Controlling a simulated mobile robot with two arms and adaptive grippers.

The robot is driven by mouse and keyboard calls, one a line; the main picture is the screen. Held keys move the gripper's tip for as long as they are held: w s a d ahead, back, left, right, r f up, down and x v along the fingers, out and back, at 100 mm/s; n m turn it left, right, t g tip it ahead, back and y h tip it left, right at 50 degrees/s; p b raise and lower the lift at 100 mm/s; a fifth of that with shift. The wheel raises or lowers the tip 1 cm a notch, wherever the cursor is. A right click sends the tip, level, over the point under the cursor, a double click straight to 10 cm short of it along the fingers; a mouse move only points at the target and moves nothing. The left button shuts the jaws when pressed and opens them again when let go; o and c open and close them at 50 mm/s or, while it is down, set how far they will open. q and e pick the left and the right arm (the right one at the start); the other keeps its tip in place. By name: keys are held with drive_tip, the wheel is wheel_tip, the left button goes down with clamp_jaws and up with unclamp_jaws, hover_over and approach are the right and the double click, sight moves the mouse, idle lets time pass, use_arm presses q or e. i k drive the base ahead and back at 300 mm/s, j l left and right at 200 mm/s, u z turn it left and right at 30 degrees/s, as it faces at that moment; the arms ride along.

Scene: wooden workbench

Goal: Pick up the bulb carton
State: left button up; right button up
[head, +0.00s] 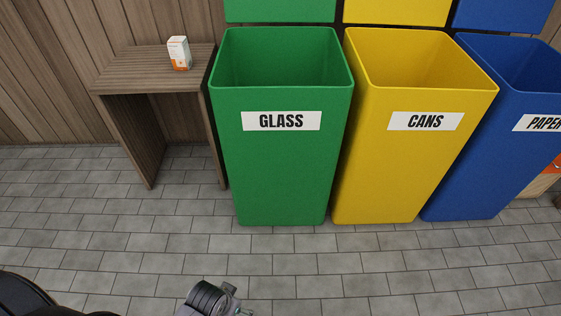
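The bulb carton (179,54) is a small white box with orange on its lower part. It stands upright on the wooden workbench (130,76) at the upper left of the head view, near the bench's right side. Nothing touches it. Part of one of my arms (208,299) shows at the bottom edge, far below the carton and well apart from it. Dark parts of my own body show at the bottom left. No gripper fingers can be made out.
A green GLASS bin (282,170) stands just right of the workbench. A yellow CANS bin (400,170) and a blue PAPER bin (470,170) stand further right. A wooden wall (60,110) is behind. The grey paved floor (120,225) in front is clear.

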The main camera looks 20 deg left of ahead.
sight(178, 48)
drive_tip(key=u, duration=0.4)
drive_tip(key=i+j+u, duration=0.1)
drive_tip(key=u, duration=0.75)
drive_tip(key=i+u, duration=0.1)
drive_tip(key=u, duration=0.35)
